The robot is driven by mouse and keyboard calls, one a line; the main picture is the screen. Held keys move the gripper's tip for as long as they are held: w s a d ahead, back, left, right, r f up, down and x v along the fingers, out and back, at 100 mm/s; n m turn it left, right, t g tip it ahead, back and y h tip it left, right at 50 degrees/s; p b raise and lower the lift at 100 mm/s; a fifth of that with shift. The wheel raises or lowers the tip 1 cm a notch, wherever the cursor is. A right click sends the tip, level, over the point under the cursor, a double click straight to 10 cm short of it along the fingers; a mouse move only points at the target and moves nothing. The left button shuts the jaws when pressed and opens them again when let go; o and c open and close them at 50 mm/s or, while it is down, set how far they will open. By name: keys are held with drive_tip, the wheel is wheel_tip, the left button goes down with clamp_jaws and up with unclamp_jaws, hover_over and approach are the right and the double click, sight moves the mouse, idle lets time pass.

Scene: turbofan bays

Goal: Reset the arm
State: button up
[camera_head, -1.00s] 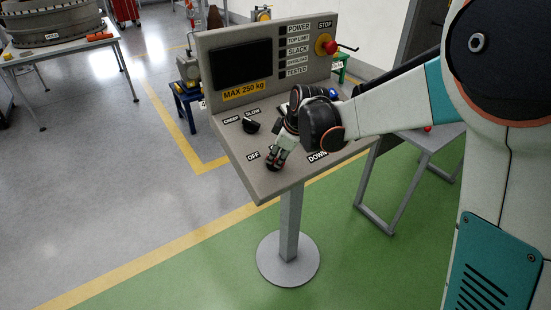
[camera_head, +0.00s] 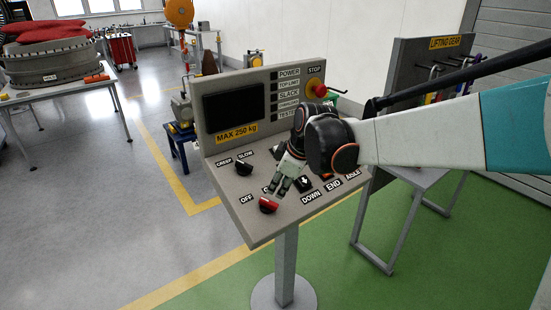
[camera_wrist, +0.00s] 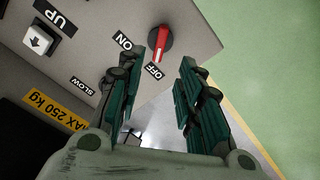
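My gripper (camera_head: 282,185) hangs just above the sloping top of the grey control console (camera_head: 255,218), beside a red-handled rotary switch (camera_head: 267,204). In the wrist view the two green-padded fingers of my gripper (camera_wrist: 152,72) are apart with nothing between them. The red switch (camera_wrist: 160,43) shows beyond the fingertips, clear of both. Its red bar's near end is toward the OFF label (camera_wrist: 155,71); the ON label (camera_wrist: 123,41) is to its left. My wrist hides part of the console's right side in the head view.
The console carries a black selector knob (camera_head: 243,168), a dark screen (camera_head: 235,111) and a red stop button (camera_head: 318,89). A lifting gear rack (camera_head: 425,65) stands behind my arm. A table with a ring-shaped casing (camera_head: 52,65) is at the left. Open floor lies front left.

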drive_tip(key=s+d+r+m+t+h, duration=0.1)
drive_tip(key=s+d+r+m, duration=0.3)
drive_tip(key=s, duration=0.3)
drive_tip(key=s+d+r+m+t+h, duration=0.1)
drive_tip(key=s+d+m, duration=0.2)
drive_tip(key=s+d, duration=0.4)
drive_tip(key=s+d+f+m, duration=0.1)
drive_tip(key=s+d+m, duration=0.1)
drive_tip(key=s, duration=0.4)
drive_tip(key=s+d+f+m+t+h, duration=0.1)
drive_tip(key=s+d+m, duration=0.2)
drive_tip(key=s, duration=0.3)
drive_tip(key=shift+s+d+f+m, duration=0.25)
drive_tip(key=shift+s+m, duration=0.15)
drive_tip(key=shift+m, duration=0.5)
